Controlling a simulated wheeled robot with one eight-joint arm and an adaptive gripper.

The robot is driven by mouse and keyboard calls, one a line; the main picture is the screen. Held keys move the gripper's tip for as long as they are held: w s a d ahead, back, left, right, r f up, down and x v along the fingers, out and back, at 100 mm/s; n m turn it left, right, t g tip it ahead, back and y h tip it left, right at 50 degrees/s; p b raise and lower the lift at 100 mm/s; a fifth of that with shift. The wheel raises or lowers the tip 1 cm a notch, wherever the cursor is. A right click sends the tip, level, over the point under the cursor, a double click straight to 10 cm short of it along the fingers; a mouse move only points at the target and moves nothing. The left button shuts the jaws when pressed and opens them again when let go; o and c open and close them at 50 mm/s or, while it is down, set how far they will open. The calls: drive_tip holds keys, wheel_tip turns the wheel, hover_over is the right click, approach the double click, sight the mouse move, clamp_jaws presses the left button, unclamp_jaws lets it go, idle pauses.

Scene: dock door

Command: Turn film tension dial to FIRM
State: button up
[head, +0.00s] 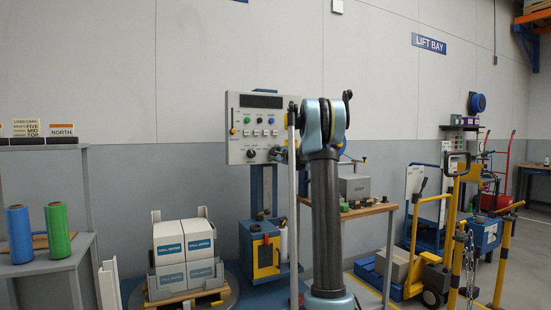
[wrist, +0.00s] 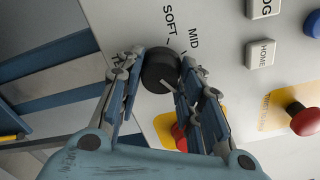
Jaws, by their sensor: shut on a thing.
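The film tension dial (wrist: 157,72) is a round black knob on the pale panel in the wrist view. The words SOFT and MID are printed beside it; no FIRM label shows, and I cannot read where the dial points. My gripper (wrist: 158,68) is shut on the dial, one finger on each side. In the head view the control panel (head: 240,113) stands at the centre, with my arm in front of its right part. The gripper's hold on the dial is mostly hidden there.
Close to my gripper are a HOME button (wrist: 260,53), a blue button (wrist: 314,23) and a red mushroom button (wrist: 305,121) on a yellow plate. Boxes on a pallet (head: 184,250) stand left of the machine column. A workbench (head: 370,210) stands to the right.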

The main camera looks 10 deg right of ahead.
drive_tip(key=shift+n, duration=0.3)
drive_tip(key=n, duration=0.3)
drive_tip(key=shift+n, duration=0.3)
drive_tip(key=shift+s+n, duration=0.1)
drive_tip(key=shift+n, duration=1.6)
drive_tip(key=o, duration=1.1)
drive_tip(key=shift+f, duration=0.1)
drive_tip(key=v, duration=1.1)
drive_tip(key=shift+s+d, duration=0.1)
drive_tip(key=shift+s, duration=0.2)
